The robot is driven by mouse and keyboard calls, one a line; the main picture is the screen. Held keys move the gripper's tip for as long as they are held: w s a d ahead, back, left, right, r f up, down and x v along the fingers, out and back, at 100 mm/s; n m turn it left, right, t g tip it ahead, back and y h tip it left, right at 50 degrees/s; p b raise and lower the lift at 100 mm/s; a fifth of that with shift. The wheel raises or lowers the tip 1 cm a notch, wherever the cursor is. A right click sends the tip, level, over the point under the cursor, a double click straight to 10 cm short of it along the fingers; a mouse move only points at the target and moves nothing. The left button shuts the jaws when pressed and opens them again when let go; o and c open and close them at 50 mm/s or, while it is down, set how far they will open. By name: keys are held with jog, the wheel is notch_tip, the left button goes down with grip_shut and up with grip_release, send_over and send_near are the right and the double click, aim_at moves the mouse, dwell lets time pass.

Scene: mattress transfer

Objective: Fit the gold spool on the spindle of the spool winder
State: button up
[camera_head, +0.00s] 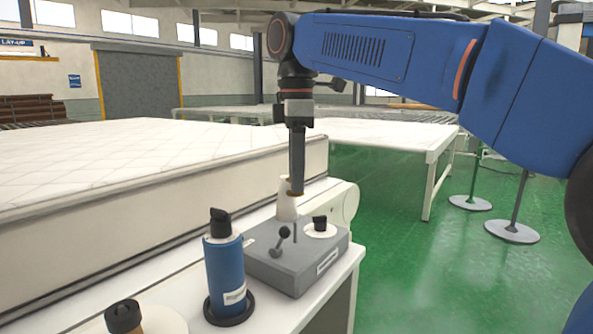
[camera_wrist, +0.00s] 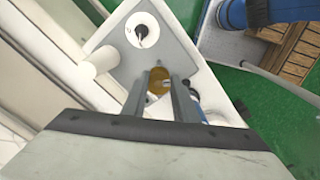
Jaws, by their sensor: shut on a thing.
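My gripper (camera_head: 297,188) points down over the grey spool winder (camera_head: 290,268) and is shut on the gold spool (camera_wrist: 157,80). In the wrist view the spool shows as a gold round shape between the two fingers (camera_wrist: 158,92). In the wrist view this spindle (camera_wrist: 141,31) lies beyond the fingertips, apart from the spool. How high the spool hangs is hard to tell.
A white cone (camera_head: 286,205) stands on the winder, close to the gripper in the picture. A black-knobbed lever (camera_head: 283,233) is at its front. A blue cylinder (camera_head: 224,272) and a black-topped post (camera_head: 123,316) stand nearer. A mattress (camera_head: 150,165) lies at left; green floor is right.

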jog(key=shift+f, duration=2.5)
jog(key=shift+f, duration=3)
jog(key=o, duration=1.1)
notch_tip(320, 180, up, 17)
jog(key=shift+r, duration=0.15)
